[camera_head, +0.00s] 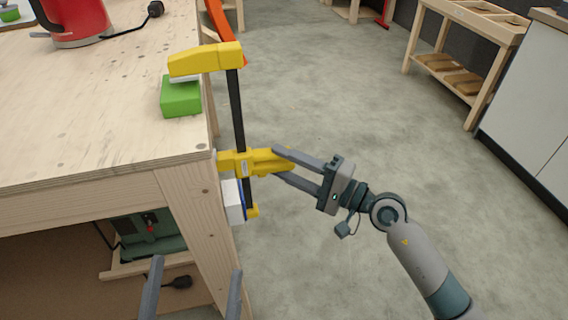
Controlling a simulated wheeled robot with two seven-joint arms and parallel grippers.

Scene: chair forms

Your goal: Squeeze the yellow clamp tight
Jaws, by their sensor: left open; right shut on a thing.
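The yellow clamp (207,59) stands upright at the table's right edge. Its upper jaw reaches over a green block (181,97) on the tabletop, and its black bar (236,110) runs down beside the edge. Its yellow handle part (243,163) is below the tabletop level. My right gripper (276,166) is shut on this handle part from the right, with its fingers about level. My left gripper (193,293) is open and empty at the bottom of the view, in front of the table leg. Only its finger ends show.
The wooden table (80,110) fills the left side. A red object (75,22) stands on it at the back. A green machine (148,235) sits on a shelf below. Another wooden bench (470,50) and a white cabinet (530,95) stand at the right. The grey floor (330,80) between is clear.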

